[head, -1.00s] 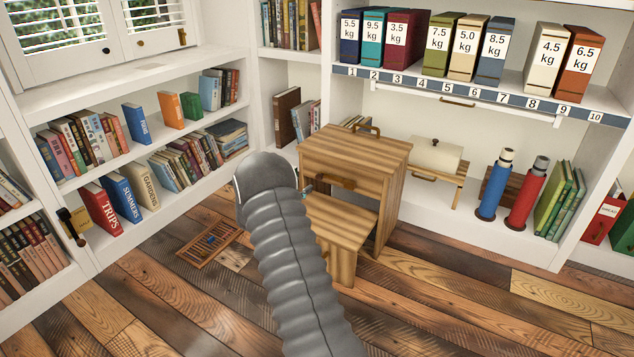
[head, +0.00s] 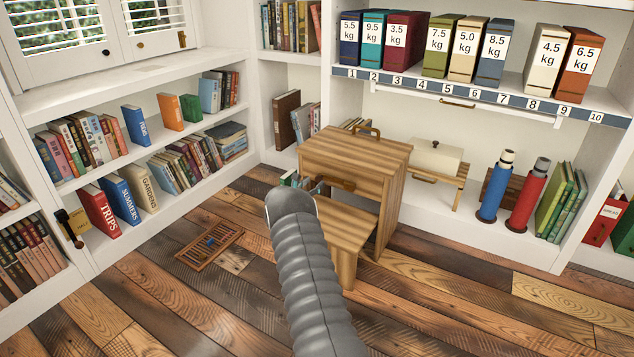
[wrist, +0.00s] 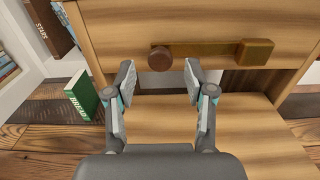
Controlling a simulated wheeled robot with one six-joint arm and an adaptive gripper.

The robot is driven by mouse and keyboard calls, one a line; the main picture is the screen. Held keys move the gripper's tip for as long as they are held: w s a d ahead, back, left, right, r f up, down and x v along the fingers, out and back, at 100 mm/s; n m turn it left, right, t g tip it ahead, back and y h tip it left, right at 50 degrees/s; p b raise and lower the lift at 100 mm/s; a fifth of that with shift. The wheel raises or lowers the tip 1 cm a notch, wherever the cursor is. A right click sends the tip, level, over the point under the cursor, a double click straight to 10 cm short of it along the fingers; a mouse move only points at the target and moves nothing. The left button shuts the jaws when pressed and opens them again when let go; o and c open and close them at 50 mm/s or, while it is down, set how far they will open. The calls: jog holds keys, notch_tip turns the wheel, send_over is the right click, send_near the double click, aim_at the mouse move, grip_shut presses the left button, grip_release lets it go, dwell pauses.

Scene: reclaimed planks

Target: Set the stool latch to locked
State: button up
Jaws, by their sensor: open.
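The wooden step stool (head: 400,165) stands on the floor, its upper block behind a lower step (wrist: 225,110). Its latch is on the upper front face: a brass bar (wrist: 205,50) lies level, with a round dark brown knob (wrist: 160,59) at its left end and a brass block (wrist: 256,52) at its right end. In the head view the latch (head: 338,183) is small and partly covered by my arm. My gripper (wrist: 159,84) is open and empty. Its fingertips point at the face, one on either side below the knob, apart from it as far as I can tell.
A green book (wrist: 83,95) stands left of the stool in the wrist view. Blue (head: 495,188) and red (head: 528,197) flasks stand at the right. The plank floor in front is open.

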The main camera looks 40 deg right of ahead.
aim_at(318, 179)
jog(key=shift+x, duration=1.75)
jog(key=shift+s, duration=0.1)
grip_shut()
